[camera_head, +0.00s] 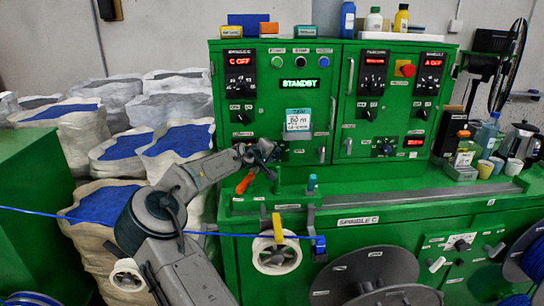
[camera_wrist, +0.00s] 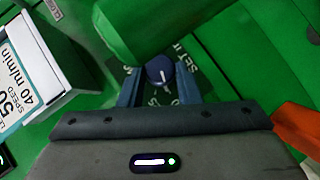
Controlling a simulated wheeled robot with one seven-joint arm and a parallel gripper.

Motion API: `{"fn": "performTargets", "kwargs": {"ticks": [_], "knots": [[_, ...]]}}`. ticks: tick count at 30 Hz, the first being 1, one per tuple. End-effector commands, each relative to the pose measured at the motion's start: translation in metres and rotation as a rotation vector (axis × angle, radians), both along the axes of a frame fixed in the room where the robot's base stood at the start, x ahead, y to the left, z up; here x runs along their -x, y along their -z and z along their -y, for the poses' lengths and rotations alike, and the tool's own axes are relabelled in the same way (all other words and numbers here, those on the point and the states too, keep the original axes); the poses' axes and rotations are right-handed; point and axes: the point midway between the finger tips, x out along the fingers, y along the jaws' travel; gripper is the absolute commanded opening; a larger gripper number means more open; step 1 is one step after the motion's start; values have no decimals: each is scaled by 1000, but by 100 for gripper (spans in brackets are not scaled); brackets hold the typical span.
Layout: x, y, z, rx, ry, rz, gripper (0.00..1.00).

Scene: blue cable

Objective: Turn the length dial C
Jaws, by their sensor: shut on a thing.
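A dark round dial (camera_wrist: 158,70) with a white pointer line sits on a black plate marked "SET" in the wrist view. My gripper (camera_wrist: 159,88) has one finger on each side of the dial and is shut on it. In the head view my gripper (camera_head: 264,152) is against the lower part of the left green panel, beside a white card. My gripper hides the dial there. The letter C cannot be read on the dial's plate, but the panel's red display (camera_head: 240,61) reads "C OFF".
The white card (camera_head: 298,124) is close beside my gripper; it also shows in the wrist view (camera_wrist: 33,62). An orange handle (camera_head: 245,183) is just below my gripper. The green display (camera_head: 299,84) reads "STANDBY".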

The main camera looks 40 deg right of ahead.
Motion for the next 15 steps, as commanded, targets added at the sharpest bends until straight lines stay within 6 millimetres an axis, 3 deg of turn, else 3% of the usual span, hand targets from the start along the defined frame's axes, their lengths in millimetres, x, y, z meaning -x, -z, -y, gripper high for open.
{"fn": "performTargets", "kwargs": {"ticks": [15], "knots": [[3,-5,4,-283,0,175,7]]}}
